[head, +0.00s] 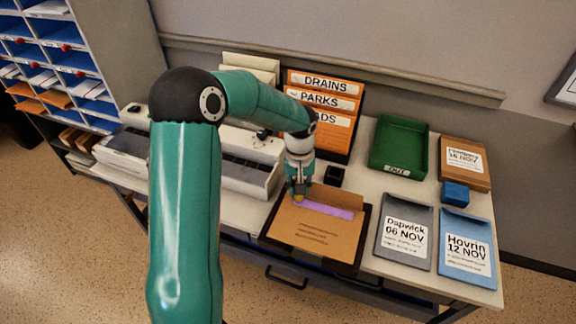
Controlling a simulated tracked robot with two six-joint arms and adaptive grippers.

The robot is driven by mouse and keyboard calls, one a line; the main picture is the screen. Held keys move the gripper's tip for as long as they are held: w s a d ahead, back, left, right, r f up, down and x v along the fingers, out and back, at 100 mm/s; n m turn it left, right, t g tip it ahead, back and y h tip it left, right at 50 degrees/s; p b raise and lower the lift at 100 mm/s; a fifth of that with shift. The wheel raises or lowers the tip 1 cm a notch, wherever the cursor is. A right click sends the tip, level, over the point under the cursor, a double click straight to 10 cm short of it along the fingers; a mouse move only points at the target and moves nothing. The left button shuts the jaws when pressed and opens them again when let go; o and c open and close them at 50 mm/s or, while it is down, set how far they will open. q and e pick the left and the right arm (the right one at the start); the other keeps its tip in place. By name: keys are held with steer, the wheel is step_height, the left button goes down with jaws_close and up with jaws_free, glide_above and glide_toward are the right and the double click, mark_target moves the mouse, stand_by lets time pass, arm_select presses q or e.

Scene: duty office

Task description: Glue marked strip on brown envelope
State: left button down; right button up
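The brown envelope (312,238) lies on a dark tray or mat (364,226) on the desk, its flap at the far side. A purple strip (326,209) runs across it below the flap. My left gripper (298,191) points down at the strip's left end. A small orange-yellow item (298,198) shows between its fingertips, which look closed on it; its lower end is at or just above the envelope. I cannot tell whether it touches. My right gripper is not in view.
A small black block (334,175) stands behind the envelope. An orange sign board (322,100) and a green tray (398,145) stand at the back. Grey (407,218) and blue (467,240) envelopes, a blue block (455,193) and another brown envelope (466,172) are at the right.

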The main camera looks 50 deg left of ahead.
arm_select(q)
steer(key=shift+s+a, duration=0.3)
steer(key=shift+a, duration=0.4)
steer(key=shift+s+a+r+p, duration=0.15)
steer(key=shift+a+r+p, duration=0.05)
steer(key=shift+r+p, duration=0.15)
steer(key=shift+r, duration=0.8)
steer(key=shift+r+p, duration=2.15)
steer(key=shift+r, duration=0.65)
steer(key=shift+d, duration=0.1)
